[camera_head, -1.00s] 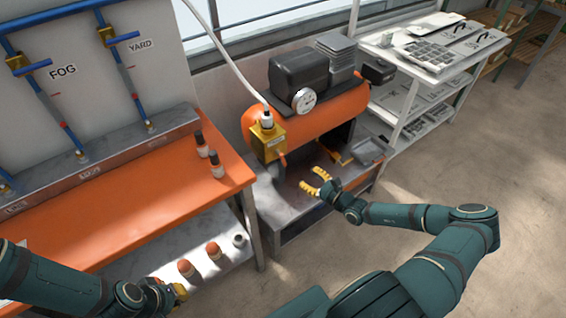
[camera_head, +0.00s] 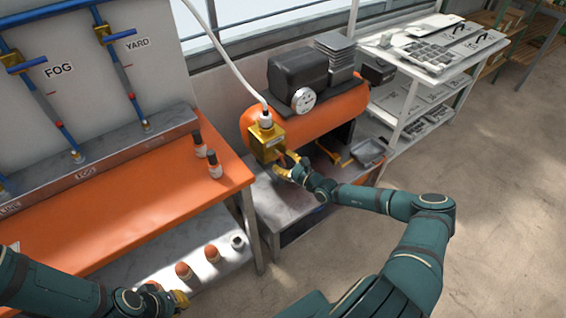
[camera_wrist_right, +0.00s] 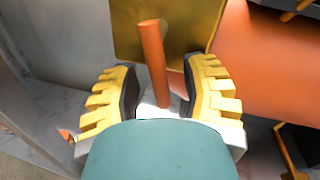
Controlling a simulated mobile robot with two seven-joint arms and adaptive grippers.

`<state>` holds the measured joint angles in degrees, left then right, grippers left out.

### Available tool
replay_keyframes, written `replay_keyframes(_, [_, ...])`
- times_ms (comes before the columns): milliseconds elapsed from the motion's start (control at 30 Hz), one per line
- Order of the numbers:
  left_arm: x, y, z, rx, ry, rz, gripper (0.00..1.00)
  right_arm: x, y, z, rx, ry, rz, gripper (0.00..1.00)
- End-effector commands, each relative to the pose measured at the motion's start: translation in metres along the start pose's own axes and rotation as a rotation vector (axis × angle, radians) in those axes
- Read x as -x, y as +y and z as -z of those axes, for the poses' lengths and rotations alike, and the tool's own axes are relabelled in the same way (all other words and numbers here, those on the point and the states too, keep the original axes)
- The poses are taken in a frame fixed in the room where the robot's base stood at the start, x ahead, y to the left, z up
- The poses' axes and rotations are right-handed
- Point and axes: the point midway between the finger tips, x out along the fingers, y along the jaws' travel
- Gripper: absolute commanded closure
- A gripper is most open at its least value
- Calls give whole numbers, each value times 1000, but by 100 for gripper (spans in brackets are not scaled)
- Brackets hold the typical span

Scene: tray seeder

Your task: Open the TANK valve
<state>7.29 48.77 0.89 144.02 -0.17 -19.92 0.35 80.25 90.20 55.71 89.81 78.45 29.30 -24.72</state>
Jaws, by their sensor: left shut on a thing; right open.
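The yellow valve block (camera_head: 265,140) sits at the left end of the orange tank (camera_head: 333,118), with a white hose rising from its top. Its lettering is too small to read. In the right wrist view an orange lever (camera_wrist_right: 152,58) stands out from the block (camera_wrist_right: 165,32). My right gripper (camera_head: 286,163) is just below the block. Its yellow fingers are open on either side of the lever, apart from it in the right wrist view (camera_wrist_right: 163,78). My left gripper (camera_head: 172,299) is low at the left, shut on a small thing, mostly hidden.
The floor at right is clear.

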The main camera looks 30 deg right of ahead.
Motion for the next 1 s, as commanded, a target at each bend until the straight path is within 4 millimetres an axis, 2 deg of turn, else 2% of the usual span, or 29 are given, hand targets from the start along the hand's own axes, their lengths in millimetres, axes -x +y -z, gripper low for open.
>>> replay_keyframes(67, [0,0,0,0,0,0,100,0,0,0,0,0,0,56])
replay_keyframes(167, [0,0,0,0,0,0,100,0,0,0,0,0,0,84])
replay_keyframes(200, [0,0,0,0,0,0,100,0,0,0,0,0,0,98])
replay_keyframes(233, [0,0,0,0,0,0,100,0,0,0,0,0,0,100])
replay_keyframes(467, [2,1,0,0,1,0,100,0,1,0,-20,-4,1,100])
replay_keyframes(767, [13,5,5,3,12,1,100,-2,10,-2,-244,-47,12,100])
replay_keyframes(1000, [13,5,6,4,13,1,100,-2,11,-1,-277,-55,15,100])
